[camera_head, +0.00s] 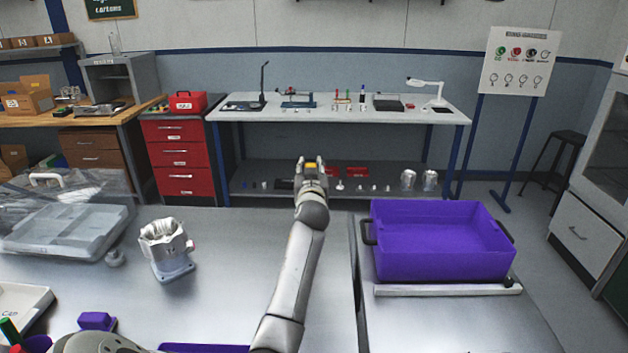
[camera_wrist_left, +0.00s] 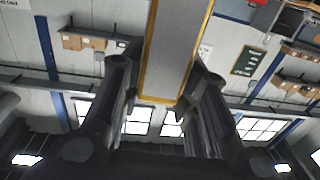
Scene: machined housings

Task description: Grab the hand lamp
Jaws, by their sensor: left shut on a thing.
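My left gripper (camera_head: 312,162) is raised beyond the far edge of the front table. It is shut on a grey, flat-sided thing with yellow edges, which I take to be the hand lamp (camera_wrist_left: 178,50). In the left wrist view it runs up between the two dark fingers (camera_wrist_left: 160,120), and its upper end goes out of the picture. In the head view only a small yellow patch of it shows at the gripper, and the rest is hidden. My right gripper is not in view.
The front table holds a machined housing (camera_head: 166,248), a clear-lidded case (camera_head: 65,225) and a small purple block (camera_head: 97,321). A purple crate (camera_head: 445,274) stands to the right. Behind are a long white bench (camera_head: 340,113) and a red drawer cabinet (camera_head: 178,160).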

